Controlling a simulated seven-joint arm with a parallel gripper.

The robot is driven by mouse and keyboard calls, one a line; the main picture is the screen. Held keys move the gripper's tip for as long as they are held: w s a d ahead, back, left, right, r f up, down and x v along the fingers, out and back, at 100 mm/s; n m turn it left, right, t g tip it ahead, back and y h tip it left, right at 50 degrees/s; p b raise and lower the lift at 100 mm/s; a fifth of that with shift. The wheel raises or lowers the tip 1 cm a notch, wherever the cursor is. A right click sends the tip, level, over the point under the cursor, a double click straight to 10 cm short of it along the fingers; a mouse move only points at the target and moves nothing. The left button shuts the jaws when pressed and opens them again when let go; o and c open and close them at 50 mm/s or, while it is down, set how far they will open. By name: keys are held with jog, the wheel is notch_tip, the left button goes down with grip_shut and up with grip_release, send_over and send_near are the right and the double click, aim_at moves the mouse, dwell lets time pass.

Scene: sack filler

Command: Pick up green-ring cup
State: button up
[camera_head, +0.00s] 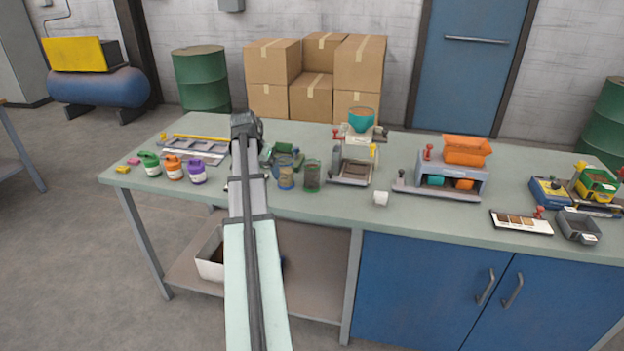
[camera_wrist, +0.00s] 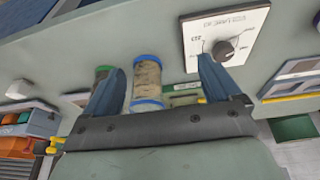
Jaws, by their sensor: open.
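The green-ring cup (camera_head: 312,176) stands upright on the bench, brownish with green rings. In the wrist view the green-ring cup (camera_wrist: 103,72) is mostly hidden behind the left finger. The blue-ring cup (camera_head: 286,179) stands just left of it in the head view. In the wrist view the blue-ring cup (camera_wrist: 147,78) appears between my fingers, nearer the left one. My gripper (camera_wrist: 160,86) is open, with no cup visibly clasped. Its exact height and contact with the cups cannot be told. In the head view my arm crosses the bench to the left of both cups.
A filler with a teal funnel (camera_head: 361,120) stands right of the cups, with a small white object (camera_head: 381,198) in front. Green, orange and purple tubs (camera_head: 173,167) are at left. An orange-hopper machine (camera_head: 465,152) is at right. A dial plate (camera_wrist: 225,35) lies near the right finger.

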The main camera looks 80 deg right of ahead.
aim_at(313, 172)
jog(key=s+d+r+m, duration=0.2)
jog(key=s+d+r, duration=0.15)
jog(key=s, duration=0.25)
jog(key=s+d+r+m, duration=0.1)
jog(key=s+d+r, duration=0.1)
jog(key=s+r, duration=0.3)
jog(key=shift+g, duration=0.4)
jog(key=x, duration=0.3)
jog(key=s+x, duration=0.1)
jog(key=x, duration=0.2)
jog(key=s+x, duration=0.1)
jog(key=x, duration=0.3)
jog(key=shift+d+r, duration=0.15)
jog(key=shift+r, duration=0.05)
jog(key=shift+h, duration=0.3)
jog(key=shift+w+x, duration=0.15)
jog(key=shift+x, duration=1.15)
jog(key=shift+w+x, duration=0.15)
jog(key=shift+x, duration=1.2)
jog(key=c, duration=1)
